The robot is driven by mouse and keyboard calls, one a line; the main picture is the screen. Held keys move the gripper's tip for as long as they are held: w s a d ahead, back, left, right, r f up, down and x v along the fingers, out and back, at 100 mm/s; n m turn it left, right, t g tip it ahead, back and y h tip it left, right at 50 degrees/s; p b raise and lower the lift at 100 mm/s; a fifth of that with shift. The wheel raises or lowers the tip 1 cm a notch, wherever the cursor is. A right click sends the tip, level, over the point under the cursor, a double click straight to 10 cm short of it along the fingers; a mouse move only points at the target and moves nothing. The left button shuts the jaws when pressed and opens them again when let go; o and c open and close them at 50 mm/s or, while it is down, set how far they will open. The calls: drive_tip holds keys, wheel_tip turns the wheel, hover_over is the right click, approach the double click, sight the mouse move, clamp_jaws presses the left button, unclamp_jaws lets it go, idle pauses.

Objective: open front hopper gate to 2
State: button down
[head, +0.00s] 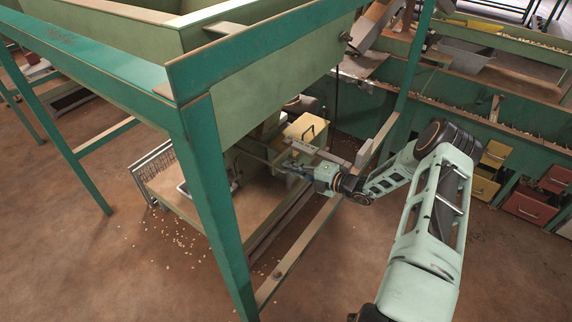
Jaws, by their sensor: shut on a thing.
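The front hopper (265,85) is a large pale green bin in a teal frame, filling the upper left of the head view. Its lower chute and gate parts sit under the bin, in shadow and partly hidden by the frame leg. My gripper (286,166) reaches in from the right below the bin. It is shut on a small thin part beside the chute, which looks like the gate handle. The part is too small and dark to make out clearly, and I cannot read the gate's position or any scale.
The teal frame leg (217,195) stands left of my gripper, and another post (408,85) stands behind. A yellow box (305,131) is just behind my gripper. A low wooden platform (185,190) lies below. Nuts are scattered on the floor. Drawers (530,205) stand at right.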

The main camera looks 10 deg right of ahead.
drive_tip(key=v, duration=0.3)
drive_tip(key=shift+f, duration=0.3)
drive_tip(key=c, duration=2.1)
unclamp_jaws()
drive_tip(key=v, duration=1.2)
drive_tip(key=shift+a, duration=0.1)
